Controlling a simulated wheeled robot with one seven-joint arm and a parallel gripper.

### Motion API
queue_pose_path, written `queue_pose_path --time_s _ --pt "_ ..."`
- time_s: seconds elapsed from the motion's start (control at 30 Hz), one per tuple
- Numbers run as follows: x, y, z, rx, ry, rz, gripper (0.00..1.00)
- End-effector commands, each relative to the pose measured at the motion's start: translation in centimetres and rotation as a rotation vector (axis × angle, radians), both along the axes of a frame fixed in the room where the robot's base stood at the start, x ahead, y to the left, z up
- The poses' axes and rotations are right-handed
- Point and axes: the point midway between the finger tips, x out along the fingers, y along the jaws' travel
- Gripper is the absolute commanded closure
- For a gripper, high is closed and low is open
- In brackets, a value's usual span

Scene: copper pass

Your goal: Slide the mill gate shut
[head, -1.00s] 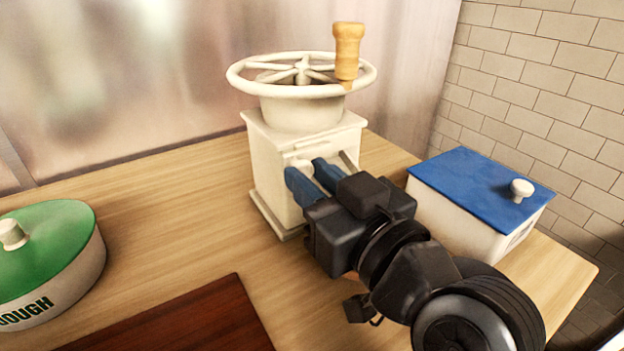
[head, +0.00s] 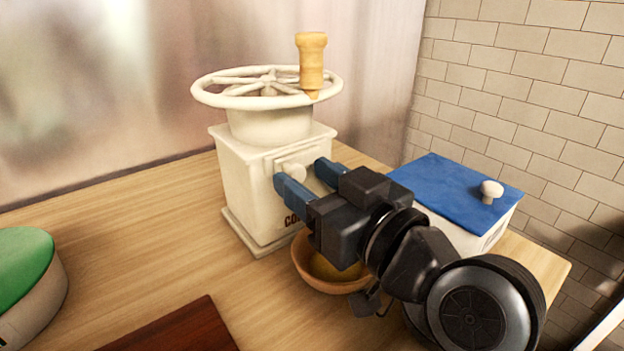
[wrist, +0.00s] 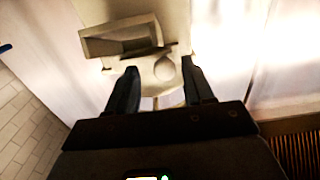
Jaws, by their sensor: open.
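The white coffee mill (head: 240,180) stands upright on the wooden counter, with a spoked wheel and wooden handle on top. Its gate (head: 296,160) is a pale plate on the front with a round white knob (head: 297,174). My gripper (head: 302,172) is open, its blue fingers on either side of the knob. In the wrist view the knob (wrist: 165,68) shows between the dark fingertips (wrist: 161,72), with a gap visible beside it. A box-like opening (wrist: 122,42) lies next to it there. I cannot tell how far the gate is slid.
A wooden bowl (head: 303,268) with yellowish contents sits below the gate, partly behind my gripper. A blue-lidded white box (head: 455,190) stands close on the right, a green-lidded tin (head: 25,270) at far left. A dark red board (head: 180,330) lies in front.

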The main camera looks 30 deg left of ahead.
Motion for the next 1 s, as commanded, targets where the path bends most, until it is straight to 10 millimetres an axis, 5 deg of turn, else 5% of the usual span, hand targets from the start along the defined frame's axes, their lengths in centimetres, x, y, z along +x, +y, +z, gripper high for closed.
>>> queue_pose_path --time_s 0.53,1.0 --pt "-2.5 -6.5 -0.1 0.0 0.0 -0.003 0.48" --pt "-2.9 -7.2 0.0 0.0 0.0 -0.001 0.48"
